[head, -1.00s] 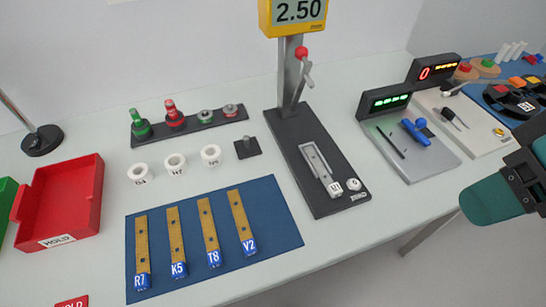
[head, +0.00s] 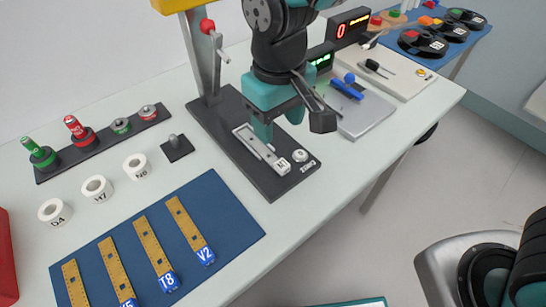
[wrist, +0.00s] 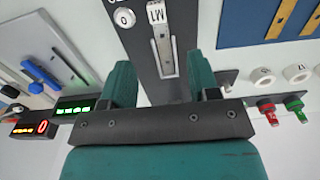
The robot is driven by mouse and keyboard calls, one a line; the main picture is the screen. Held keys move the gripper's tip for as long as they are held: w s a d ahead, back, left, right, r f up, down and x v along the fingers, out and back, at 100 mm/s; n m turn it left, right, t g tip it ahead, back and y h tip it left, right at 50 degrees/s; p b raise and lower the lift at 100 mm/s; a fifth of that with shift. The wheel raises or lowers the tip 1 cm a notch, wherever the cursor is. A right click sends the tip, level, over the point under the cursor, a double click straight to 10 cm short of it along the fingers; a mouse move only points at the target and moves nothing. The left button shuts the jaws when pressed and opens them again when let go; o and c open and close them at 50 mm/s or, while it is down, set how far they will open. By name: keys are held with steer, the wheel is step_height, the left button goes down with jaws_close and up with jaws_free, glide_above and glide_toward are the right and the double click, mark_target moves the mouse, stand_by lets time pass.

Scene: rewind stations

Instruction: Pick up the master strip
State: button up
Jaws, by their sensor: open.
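The likely master strip is a light grey metal strip (head: 257,146) with a white end block marked with an M. It lies flat on the black base plate of the gauge stand (head: 230,130). In the wrist view the strip (wrist: 163,48) runs between my fingers toward the top, with its label at the top. My gripper (head: 279,122) is open and empty and appears above the strip in the head view, overlapping part of it. In the wrist view my gripper (wrist: 162,68) has one teal finger on each side of the strip. How high the fingers are is hard to tell.
A round white knob (head: 300,155) sits beside the strip's labelled end. The stand's post (head: 203,60) with a red-knobbed lever (head: 208,25) rises behind. A blue mat (head: 225,225) with yellow strips lies to the left. A grey tray (head: 365,115) with a blue tool is to the right.

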mark_target(279, 161)
steer(key=f, duration=1)
steer(key=shift+d+f, duration=0.1)
steer(key=shift+d, duration=0.1)
steer(key=c, duration=1)
